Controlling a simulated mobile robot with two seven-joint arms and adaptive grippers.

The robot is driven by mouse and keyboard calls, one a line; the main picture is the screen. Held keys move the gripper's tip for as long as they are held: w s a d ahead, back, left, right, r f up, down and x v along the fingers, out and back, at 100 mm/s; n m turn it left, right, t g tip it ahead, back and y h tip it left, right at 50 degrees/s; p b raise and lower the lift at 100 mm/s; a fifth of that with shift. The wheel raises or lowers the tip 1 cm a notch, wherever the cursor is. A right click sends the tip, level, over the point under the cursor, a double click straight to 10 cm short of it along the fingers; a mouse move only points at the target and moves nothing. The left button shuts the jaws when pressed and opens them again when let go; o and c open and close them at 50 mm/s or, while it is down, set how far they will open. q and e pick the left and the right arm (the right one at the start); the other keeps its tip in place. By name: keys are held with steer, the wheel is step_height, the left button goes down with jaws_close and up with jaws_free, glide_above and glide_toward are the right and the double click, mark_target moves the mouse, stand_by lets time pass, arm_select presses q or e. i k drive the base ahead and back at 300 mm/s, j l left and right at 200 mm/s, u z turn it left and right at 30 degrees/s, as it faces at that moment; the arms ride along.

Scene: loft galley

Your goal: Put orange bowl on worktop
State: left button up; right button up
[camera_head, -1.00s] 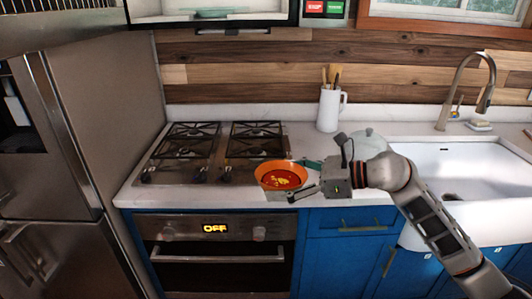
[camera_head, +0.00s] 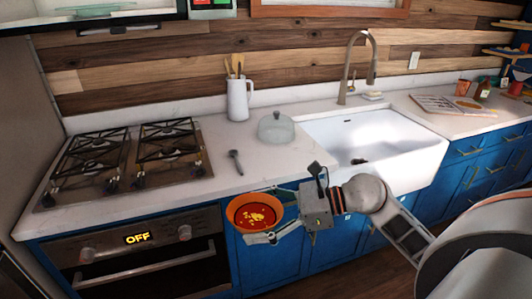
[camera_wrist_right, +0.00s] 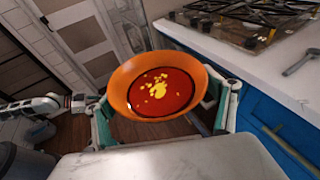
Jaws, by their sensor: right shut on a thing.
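The orange bowl (camera_head: 255,212) holds red soup with yellow bits. My right gripper (camera_head: 262,217) is shut on it, with a finger on either side. The bowl is level or nearly so, in front of the blue cabinets and clear of the worktop edge. The right wrist view shows the bowl (camera_wrist_right: 160,88) between the teal-padded fingers, with floor below. The white worktop (camera_head: 212,135) runs between the stove and the sink. What looks like my left gripper (camera_wrist_right: 55,103) shows small at the left of the right wrist view; its jaws are unclear.
A dark utensil (camera_head: 235,160) lies on the worktop right of the gas stove (camera_head: 125,160). A white jug with utensils (camera_head: 238,98) and a glass dome (camera_head: 276,128) stand behind. The sink (camera_head: 375,140) is to the right. Worktop near the front edge is bare.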

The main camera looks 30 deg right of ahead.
mark_target(285, 157)
steer(key=i+l+z, duration=0.2)
steer(key=z, duration=0.15)
steer(key=i+l+z, duration=0.65)
steer(key=k+j, duration=0.05)
steer(key=k, duration=0.05)
